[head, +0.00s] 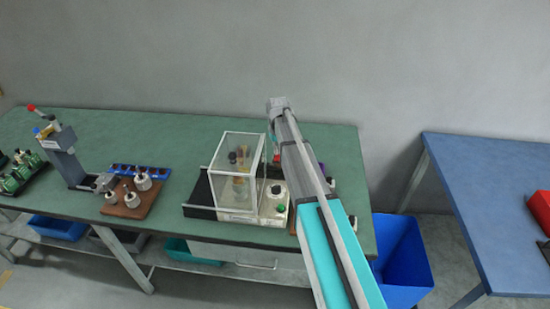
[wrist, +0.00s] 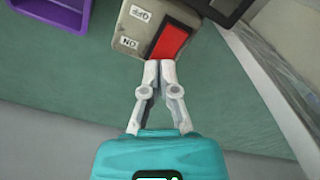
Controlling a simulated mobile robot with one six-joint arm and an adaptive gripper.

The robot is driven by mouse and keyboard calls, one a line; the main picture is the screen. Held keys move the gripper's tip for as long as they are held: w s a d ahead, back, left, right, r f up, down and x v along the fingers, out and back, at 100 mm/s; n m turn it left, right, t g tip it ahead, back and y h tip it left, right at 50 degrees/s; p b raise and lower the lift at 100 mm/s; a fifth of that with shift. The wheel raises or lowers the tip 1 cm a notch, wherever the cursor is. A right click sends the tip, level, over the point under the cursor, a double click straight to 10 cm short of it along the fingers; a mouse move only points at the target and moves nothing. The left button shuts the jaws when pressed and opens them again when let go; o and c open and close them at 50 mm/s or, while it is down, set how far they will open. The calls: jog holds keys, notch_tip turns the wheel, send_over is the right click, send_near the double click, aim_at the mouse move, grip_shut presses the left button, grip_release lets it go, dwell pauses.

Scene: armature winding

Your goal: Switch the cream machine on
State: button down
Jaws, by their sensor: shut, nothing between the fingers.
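The cream machine (head: 272,203) stands on the green bench in the head view, with a clear guard (head: 240,160) over its left part. In the wrist view its cream box (wrist: 128,42) carries a red switch panel (wrist: 170,42) and two small white labels, one at the upper corner and one at the lower left. My gripper (wrist: 160,64) has its fingers together with nothing between them. The fingertips are at the lower edge of the box, just below the red panel; I cannot tell whether they touch.
A grey press (head: 66,160) and a brown board (head: 132,198) with metal parts stand left on the green bench (head: 190,135). A blue bin (head: 402,262) stands in the gap before the blue table (head: 490,180). Dark edges lie beside the cream box in the wrist view.

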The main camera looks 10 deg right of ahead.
aim_at(278, 156)
jog(key=shift+f, duration=0.25)
jog(key=shift+r, duration=0.15)
jog(key=shift+r+p, duration=3.4)
jog(key=shift+r, duration=0.05)
jog(key=shift+s, duration=0.1)
jog(key=shift+s, duration=0.3)
jog(key=s+m, duration=0.2)
jog(key=s, duration=2.6)
jog(key=shift+s+a, duration=0.25)
jog(key=shift+a, duration=0.05)
